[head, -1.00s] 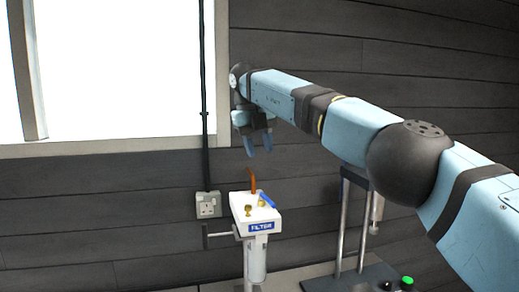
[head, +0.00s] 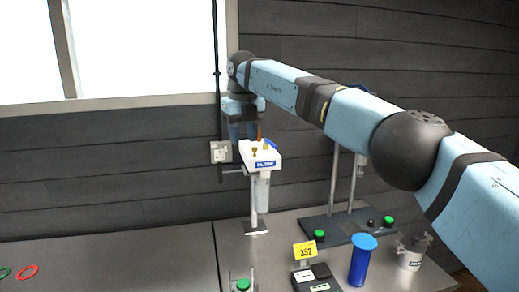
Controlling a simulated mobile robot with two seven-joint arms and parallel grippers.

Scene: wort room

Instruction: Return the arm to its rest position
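My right arm (head: 350,115) reaches in from the right across the upper picture. Its gripper (head: 243,131) points down, with its two blue fingers apart and nothing seen between them. The fingers show just above and left of the white filter head (head: 260,154), close to its orange lever (head: 260,132). I cannot tell whether they touch it. My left gripper is not in view.
The filter stands on a grey bench (head: 120,262). A blue cylinder (head: 363,262), a yellow "352" tag (head: 305,251), a dark device (head: 315,280), a stand with green buttons (head: 345,226) and a steel pot (head: 411,252) occupy the right side. The bench's left is mostly clear.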

